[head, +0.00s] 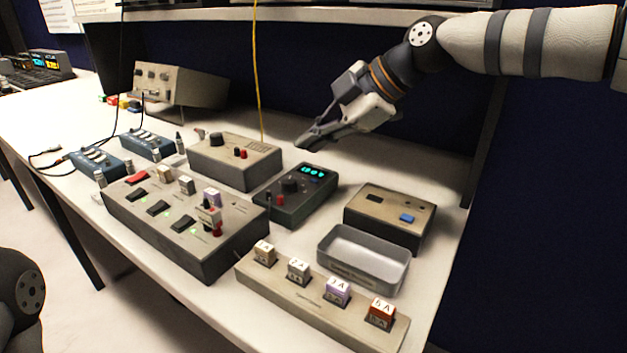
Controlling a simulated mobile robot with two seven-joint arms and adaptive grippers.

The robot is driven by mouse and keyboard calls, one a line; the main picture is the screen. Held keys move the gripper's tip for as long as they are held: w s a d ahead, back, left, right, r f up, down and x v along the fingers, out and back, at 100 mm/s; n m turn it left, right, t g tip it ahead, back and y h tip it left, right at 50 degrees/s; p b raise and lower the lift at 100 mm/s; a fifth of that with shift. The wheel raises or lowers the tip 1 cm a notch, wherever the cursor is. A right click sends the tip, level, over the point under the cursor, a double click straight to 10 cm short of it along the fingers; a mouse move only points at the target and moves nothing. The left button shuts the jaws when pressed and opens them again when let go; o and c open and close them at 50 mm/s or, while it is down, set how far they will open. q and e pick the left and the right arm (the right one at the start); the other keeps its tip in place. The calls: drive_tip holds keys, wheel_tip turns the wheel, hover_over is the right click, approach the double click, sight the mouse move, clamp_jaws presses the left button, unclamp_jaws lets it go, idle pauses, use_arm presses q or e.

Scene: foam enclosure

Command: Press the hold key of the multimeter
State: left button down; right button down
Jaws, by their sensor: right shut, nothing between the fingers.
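The multimeter (296,196) is a dark green box on the bench with a lit cyan display, a black dial and red and black plugs at its near end. Its small keys are too small to tell apart, and I cannot make out the hold key. My right gripper (303,143) is shut and empty, pointing down and left. In the picture it sits just above the multimeter's far end, and I see no contact. Of my left arm only a dark link shows at the lower left; its gripper is out of view.
A beige box (236,161) stands left of the multimeter, a switch panel (190,240) in front. To the right are a box with a blue button (390,218), a grey metal tray (365,262) and a rack of labelled blocks (310,303). A yellow cable (257,80) hangs behind.

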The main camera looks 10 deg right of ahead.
hover_over(314, 184)
drive_tip(key=shift+f, duration=2.15)
drive_tip(key=shift+a, duration=0.1)
drive_tip(key=shift+f, duration=0.4)
drive_tip(key=shift+f+b, duration=0.3)
drive_tip(key=shift+f, duration=0.1)
drive_tip(key=shift+r, duration=0.8)
wheel_tip(314, 184, up, 5)
drive_tip(key=shift+p, duration=0.6)
